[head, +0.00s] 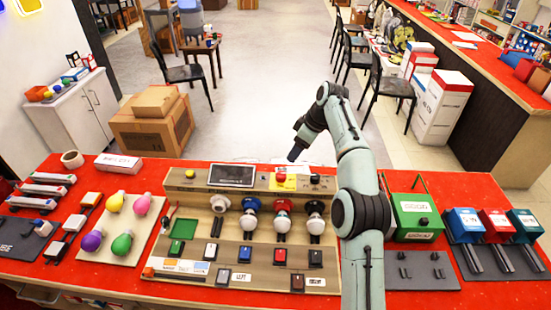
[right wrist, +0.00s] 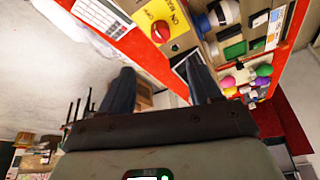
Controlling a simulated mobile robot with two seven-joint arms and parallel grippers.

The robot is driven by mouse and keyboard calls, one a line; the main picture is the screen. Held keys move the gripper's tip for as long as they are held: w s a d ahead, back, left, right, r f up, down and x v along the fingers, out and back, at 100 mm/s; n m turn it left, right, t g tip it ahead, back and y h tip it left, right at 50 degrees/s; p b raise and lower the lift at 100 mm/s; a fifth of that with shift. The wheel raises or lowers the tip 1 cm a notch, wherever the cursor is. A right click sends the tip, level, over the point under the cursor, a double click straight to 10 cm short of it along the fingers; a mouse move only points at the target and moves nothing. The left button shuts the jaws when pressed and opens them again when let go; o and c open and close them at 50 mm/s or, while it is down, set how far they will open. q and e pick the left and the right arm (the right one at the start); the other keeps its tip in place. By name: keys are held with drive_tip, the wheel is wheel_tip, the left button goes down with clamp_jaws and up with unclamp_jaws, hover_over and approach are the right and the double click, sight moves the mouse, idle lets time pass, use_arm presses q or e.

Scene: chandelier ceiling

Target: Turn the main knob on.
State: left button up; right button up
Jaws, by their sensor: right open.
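The main knob (head: 281,176) is a round red knob on a yellow plate at the back edge of the wooden control board (head: 262,264). In the right wrist view the red knob (right wrist: 160,31) shows on its yellow plate, with the words "ON" and "MAIN" readable. My right gripper (head: 293,156) is above and just behind the plate in the head view, pointing down and apart from the knob. Its two fingers (right wrist: 163,88) are spread with nothing between them, and the knob lies beyond their tips. My left gripper is in neither view.
Beside the knob are a dark screen (head: 231,176) and a black knob (head: 315,180). Several coloured bulbs and switches sit on the board. A green box (head: 412,217) stands right of my arm. Coloured bulbs on a pad (head: 122,224) lie left. The red table (head: 90,277) carries all.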

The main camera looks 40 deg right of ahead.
sight(282, 174)
drive_tip(key=b+x, duration=0.3)
drive_tip(key=x, duration=0.8)
drive_tip(key=shift+a+f, duration=0.15)
drive_tip(key=shift+f, duration=0.15)
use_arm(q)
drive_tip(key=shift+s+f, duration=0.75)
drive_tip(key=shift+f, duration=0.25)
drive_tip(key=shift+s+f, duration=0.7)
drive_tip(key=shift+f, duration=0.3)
use_arm(e)
drive_tip(key=shift+w+a+f, duration=0.1)
drive_tip(key=shift+w+f, duration=0.15)
drive_tip(key=shift+f, duration=0.3)
drive_tip(key=c, duration=1)
